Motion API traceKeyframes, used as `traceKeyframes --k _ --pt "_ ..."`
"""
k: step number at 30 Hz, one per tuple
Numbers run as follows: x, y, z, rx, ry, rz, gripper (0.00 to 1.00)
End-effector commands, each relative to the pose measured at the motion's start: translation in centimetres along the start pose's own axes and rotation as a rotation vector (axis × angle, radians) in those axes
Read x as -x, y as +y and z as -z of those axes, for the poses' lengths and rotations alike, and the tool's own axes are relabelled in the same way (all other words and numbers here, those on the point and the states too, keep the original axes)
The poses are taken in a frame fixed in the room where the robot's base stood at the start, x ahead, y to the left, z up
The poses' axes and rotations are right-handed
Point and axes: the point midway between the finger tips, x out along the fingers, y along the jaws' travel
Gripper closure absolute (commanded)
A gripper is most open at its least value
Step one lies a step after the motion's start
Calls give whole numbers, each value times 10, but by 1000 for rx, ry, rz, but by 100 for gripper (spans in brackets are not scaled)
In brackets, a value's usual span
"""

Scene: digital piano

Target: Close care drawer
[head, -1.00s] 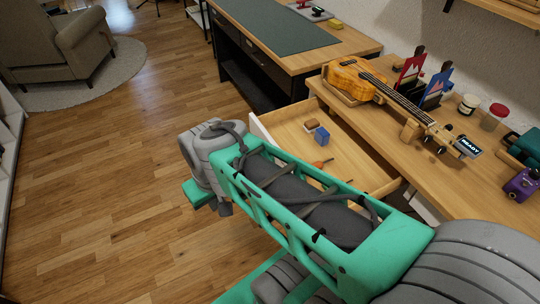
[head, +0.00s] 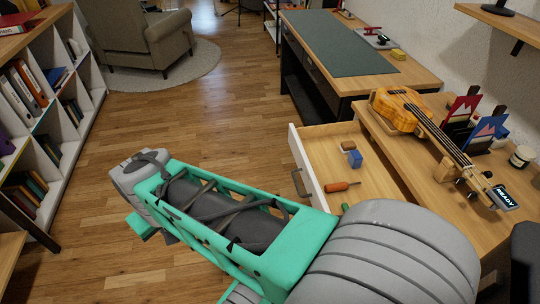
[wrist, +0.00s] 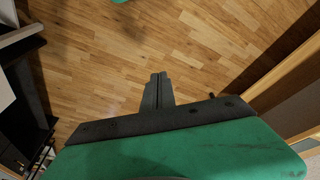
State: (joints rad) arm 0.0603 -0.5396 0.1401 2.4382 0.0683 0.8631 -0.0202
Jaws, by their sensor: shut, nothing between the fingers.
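The care drawer (head: 352,188) stands pulled out from the wooden desk, its white front (head: 305,165) facing left with a dark handle (head: 297,182). Inside lie a blue block (head: 354,159), a brown block (head: 347,146) and an orange-handled screwdriver (head: 341,187). My arm covers the drawer's near end. My gripper (wrist: 158,77) is shut and empty above bare floor in the wrist view. In the head view my wrist is left of the drawer front, apart from it, and the fingertips are hidden.
A ukulele (head: 402,109) and a small READY display (head: 503,197) are on the desk (head: 400,150). A workbench with a green mat (head: 335,43) stands behind. A bookshelf (head: 52,125) is at left, an armchair (head: 150,40) at the back. Floor between is free.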

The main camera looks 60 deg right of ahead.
Motion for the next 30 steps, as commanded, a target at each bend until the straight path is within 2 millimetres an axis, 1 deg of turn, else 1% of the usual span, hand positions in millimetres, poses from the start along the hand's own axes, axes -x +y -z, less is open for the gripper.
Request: traceKeyframes --k 1,2,3,5,6,7,8,9,10,12,14,17,20,27,30 --pt "-3 37 14 -98 11 -58 100" --pt "-5 66 23 -164 23 -105 100" --pt "-8 109 31 -258 36 -178 100" --pt "-10 178 32 -391 47 -297 100" --pt "-9 221 26 -469 48 -377 100" --pt "-8 250 18 -519 45 -433 100" --pt "-5 276 10 -564 42 -485 100" --pt "-2 305 -2 -612 34 -546 100" --pt "0 322 -10 -639 29 -584 100" --pt "4 347 -25 -681 18 -644 100" --pt "4 358 -31 -695 13 -667 100" --pt "-6 364 -34 -696 11 -670 100" --pt "-20 374 -38 -697 11 -669 100" --pt "-63 404 -49 -696 11 -667 100" --pt "-77 417 -53 -697 13 -668 100"
